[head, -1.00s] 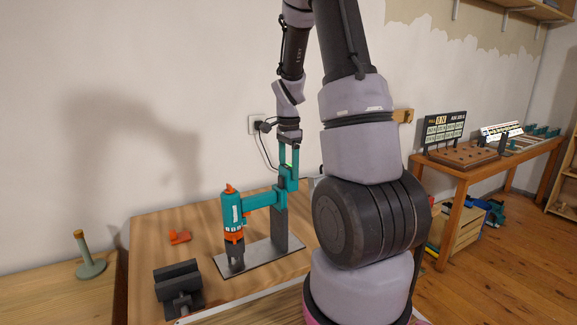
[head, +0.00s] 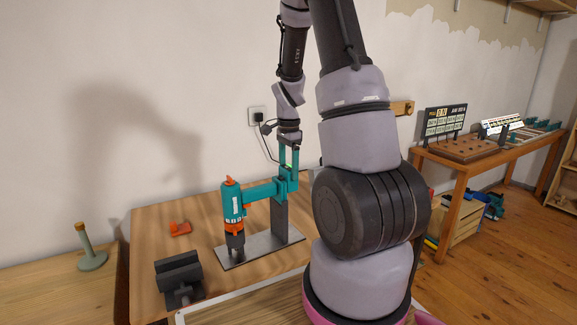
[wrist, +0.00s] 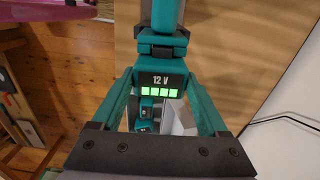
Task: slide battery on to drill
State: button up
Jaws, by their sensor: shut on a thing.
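The teal drill (head: 233,206) with orange parts is held nose down on a stand with a grey plate (head: 263,249) and dark post (head: 280,219). Its handle (head: 260,191) points right. My gripper (head: 289,163) is above the handle's end, its teal fingers pointing down. In the wrist view it is shut on the battery (wrist: 162,80), which shows "12 V" and green lights. The battery appears against the foot of the drill handle (wrist: 164,38). I cannot tell whether it is fully seated.
A dark clamp-like block (head: 179,277) stands at the table's front left, with a small orange piece (head: 180,229) behind it. A cable hangs from the wall socket (head: 257,117).

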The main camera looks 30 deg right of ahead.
aim_at(289, 178)
jog(key=shift+f, duration=2.05)
jog(key=o, duration=1.4)
jog(key=shift+o, duration=0.2)
notch_tip(289, 178, up, 11)
jog(key=s+a+r+n+t+y, duration=0.1)
jog(key=s+a+r+n+t, duration=0.2)
jog(key=s+a+r+n, duration=0.3)
jog(key=s+a+r+n+t+y, duration=0.1)
jog(key=s+a+r+n+t, duration=0.3)
jog(key=s+r, duration=0.9)
jog(key=a+r+n, duration=0.1)
jog(key=a+n, duration=0.2)
jog(key=shift+s+a, duration=0.2)
jog(key=shift+s, duration=0.15)
